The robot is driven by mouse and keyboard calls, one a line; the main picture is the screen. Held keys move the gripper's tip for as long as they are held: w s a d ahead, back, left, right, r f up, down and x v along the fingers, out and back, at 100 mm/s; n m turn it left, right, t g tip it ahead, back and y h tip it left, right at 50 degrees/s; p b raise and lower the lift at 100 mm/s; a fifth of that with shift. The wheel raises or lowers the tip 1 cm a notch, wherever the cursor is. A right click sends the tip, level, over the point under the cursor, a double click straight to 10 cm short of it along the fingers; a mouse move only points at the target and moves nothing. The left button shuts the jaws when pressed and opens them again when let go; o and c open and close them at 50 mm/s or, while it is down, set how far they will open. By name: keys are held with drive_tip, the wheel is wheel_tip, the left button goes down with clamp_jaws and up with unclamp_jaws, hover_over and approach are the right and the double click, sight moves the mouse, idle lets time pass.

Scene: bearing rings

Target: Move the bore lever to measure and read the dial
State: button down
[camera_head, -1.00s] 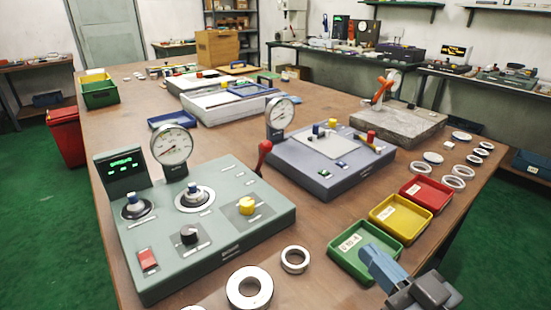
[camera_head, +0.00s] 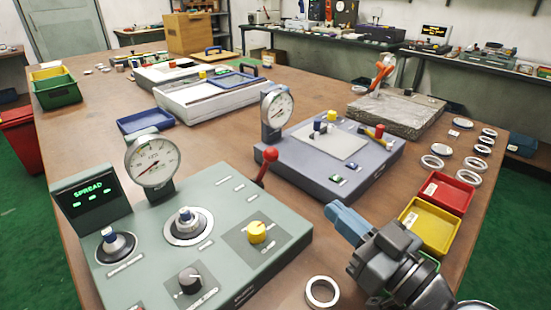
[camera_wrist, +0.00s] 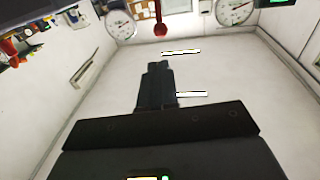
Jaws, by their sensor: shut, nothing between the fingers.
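The grey-green gauge box (camera_head: 222,185) stands at the front left. A lever with a red knob (camera_head: 270,154) rises from its right rear edge; it also shows at the top of the wrist view (camera_wrist: 160,28). A round dial (camera_head: 153,160) stands at the box's rear; its numbers are too small to read. The display (camera_head: 90,197) shows "SPREAD" in green. My gripper (camera_head: 336,213) is at the box's right, fingers pointing toward the lever, apart from it. In the wrist view, its fingers (camera_wrist: 157,75) are closed together and empty.
A blue-grey box with a second dial (camera_head: 277,108) stands behind the lever. Red (camera_head: 447,190) and yellow (camera_head: 428,227) trays lie right of my gripper, and a green tray is mostly hidden behind it. A ring (camera_head: 322,292) lies in front. Bare table separates the two boxes.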

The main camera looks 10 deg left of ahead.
sight(276, 158)
drive_tip(key=shift+w+a, duration=0.1)
drive_tip(key=shift+w, duration=0.05)
drive_tip(key=p+x, duration=0.3)
drive_tip(key=x, duration=1)
drive_tip(key=shift+w+a, duration=0.25)
drive_tip(key=shift+w, duration=0.05)
drive_tip(key=shift+r+p, duration=0.15)
drive_tip(key=shift+p, duration=0.25)
